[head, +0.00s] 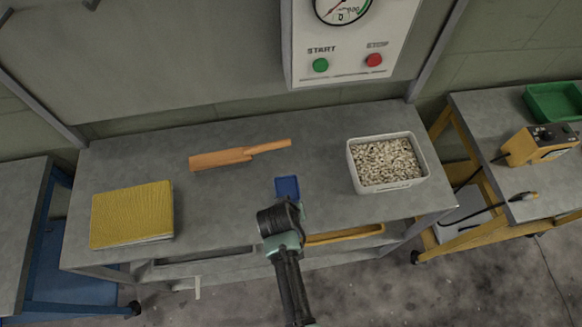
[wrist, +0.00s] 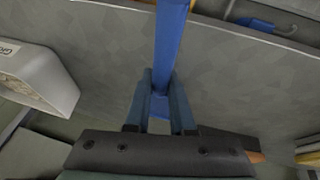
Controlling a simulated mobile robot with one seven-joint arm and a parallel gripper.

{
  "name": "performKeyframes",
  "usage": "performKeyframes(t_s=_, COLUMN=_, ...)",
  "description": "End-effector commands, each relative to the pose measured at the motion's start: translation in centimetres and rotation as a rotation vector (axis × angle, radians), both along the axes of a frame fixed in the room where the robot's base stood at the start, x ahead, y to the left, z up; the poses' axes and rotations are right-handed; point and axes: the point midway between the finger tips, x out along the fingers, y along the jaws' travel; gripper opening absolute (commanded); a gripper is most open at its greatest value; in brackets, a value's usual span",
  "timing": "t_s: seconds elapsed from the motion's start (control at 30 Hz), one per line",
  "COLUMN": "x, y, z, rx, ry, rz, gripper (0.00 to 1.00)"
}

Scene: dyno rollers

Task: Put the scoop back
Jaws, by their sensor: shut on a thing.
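The blue scoop (head: 287,187) shows in the head view just past the end of my gripper (head: 284,207), above the grey workbench. In the wrist view my gripper (wrist: 160,98) is shut on the blue scoop (wrist: 172,45). A long, straight blue part runs up between the fingers and out of the top of the picture. The rest of the scoop is hidden or out of frame. A white tub (head: 352,163) of pale pellets (head: 387,161) stands on the bench to the right of my gripper; its side shows at the left of the wrist view (wrist: 62,91).
A wooden paddle (head: 222,158) lies behind and left of my gripper. A yellow pad or book (head: 131,213) lies at the bench's left. A panel with green (head: 320,65) and red (head: 374,60) buttons hangs behind. A yellow tray (head: 345,236) sits below the front edge.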

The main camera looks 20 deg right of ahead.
Motion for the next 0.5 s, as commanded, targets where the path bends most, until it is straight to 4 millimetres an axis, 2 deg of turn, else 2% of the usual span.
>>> performKeyframes(t_s=0.37, x=0.02, y=-0.01, z=-0.51, rx=0.0, ry=-0.001, rz=0.0, gripper=0.0)
performKeyframes(t_s=0.4, x=0.0, y=-0.01, z=-0.56, rx=0.0, ry=0.0, rz=0.0, gripper=0.23)
performKeyframes(t_s=0.5, x=0.0, y=-0.01, z=-0.45, rx=0.0, ry=0.0, rz=-0.001, gripper=0.41)
